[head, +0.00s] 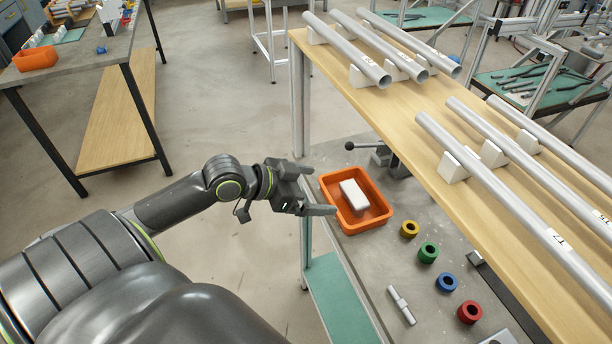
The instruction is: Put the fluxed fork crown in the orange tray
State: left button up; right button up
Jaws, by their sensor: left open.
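The orange tray (336,208) stands on the grey bench top, left of the shelf. A white block (355,194) lies in it. A small pale metal piece with a collar around its middle (401,305) lies on the bench below the tray in the picture; it may be the fork crown, but I cannot tell whether it is fluxed. My left gripper (323,189) is open and empty, its fingers pointing right at the tray's left side. I cannot tell if they touch the tray. My right gripper is not in view.
Yellow, green, blue and red rings (428,252) line the bench right of the metal piece. A wooden shelf (440,120) with several metal tubes overhangs the right side. A dark clamp (383,152) stands behind the tray. Another orange bin (36,58) sits on a far table.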

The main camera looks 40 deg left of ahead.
pick_arm(q)
jog(key=shift+v, duration=0.9)
